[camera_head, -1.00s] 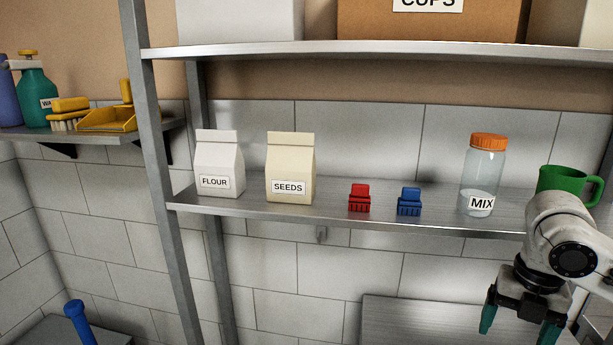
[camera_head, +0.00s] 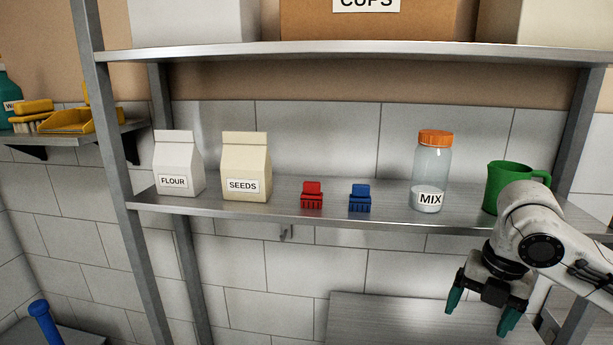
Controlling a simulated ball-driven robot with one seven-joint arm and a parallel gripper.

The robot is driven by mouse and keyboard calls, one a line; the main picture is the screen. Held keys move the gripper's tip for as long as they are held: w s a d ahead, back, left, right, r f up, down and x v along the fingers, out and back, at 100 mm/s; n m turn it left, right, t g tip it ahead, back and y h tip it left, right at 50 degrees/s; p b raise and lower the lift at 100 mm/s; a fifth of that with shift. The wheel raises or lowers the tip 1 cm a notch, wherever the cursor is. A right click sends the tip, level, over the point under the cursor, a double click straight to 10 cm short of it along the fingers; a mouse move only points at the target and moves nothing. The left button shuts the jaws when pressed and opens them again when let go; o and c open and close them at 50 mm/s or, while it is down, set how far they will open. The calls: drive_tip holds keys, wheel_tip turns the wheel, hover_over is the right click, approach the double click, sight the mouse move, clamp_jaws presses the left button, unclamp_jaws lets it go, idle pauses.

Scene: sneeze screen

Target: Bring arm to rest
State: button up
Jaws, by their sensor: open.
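My gripper (camera_head: 480,318) hangs at the lower right of the head view, in front of and below the shelf edge. Its two green-tipped fingers point down and stand apart, with nothing between them. My white and grey arm comes in from the right edge and partly covers the shelf's right end and the lower part of a green mug (camera_head: 502,187).
The metal shelf (camera_head: 240,211) holds a FLOUR bag (camera_head: 178,160), a SEEDS bag (camera_head: 246,162), a red clip (camera_head: 312,194), a blue clip (camera_head: 360,198) and a MIX jar (camera_head: 431,170). A grey metal surface (camera_head: 390,312) lies below. A shelf post (camera_head: 110,140) stands at left.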

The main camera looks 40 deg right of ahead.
drive_tip(key=w+a+r+m+t+y, duration=0.1)
drive_tip(key=w+a+r+m+t, duration=0.15)
drive_tip(key=w+a, duration=0.5)
drive_tip(key=w+a+r+m+t+y, duration=0.15)
drive_tip(key=w+a+t, duration=0.3)
drive_tip(key=w, duration=0.55)
drive_tip(key=w+a+f+m+y, duration=0.1)
drive_tip(key=w+a+f+m, duration=0.2)
drive_tip(key=a+f+m, duration=0.5)
drive_tip(key=s+a+f+m+g, duration=0.25)
drive_tip(key=s+a+f, duration=0.2)
drive_tip(key=f, duration=0.25)
drive_tip(key=s+a+f+m+g, duration=0.1)
drive_tip(key=s+a+f+m, duration=0.25)
drive_tip(key=s+f, duration=0.35)
drive_tip(key=s+d+f+m+g+h, duration=0.2)
drive_tip(key=s+f, duration=0.2)
drive_tip(key=s, duration=0.3)
drive_tip(key=s+d+f+m+g+h, duration=0.2)
drive_tip(key=s+f, duration=0.3)
drive_tip(key=s, duration=0.2)
wheel_tip(320, 180, down, 10)
drive_tip(key=b, duration=1)
drive_tip(key=shift+w+a, duration=0.1)
drive_tip(key=shift+w, duration=0.05)
drive_tip(key=shift+r, duration=0.1)
drive_tip(key=shift+c, duration=0.5)
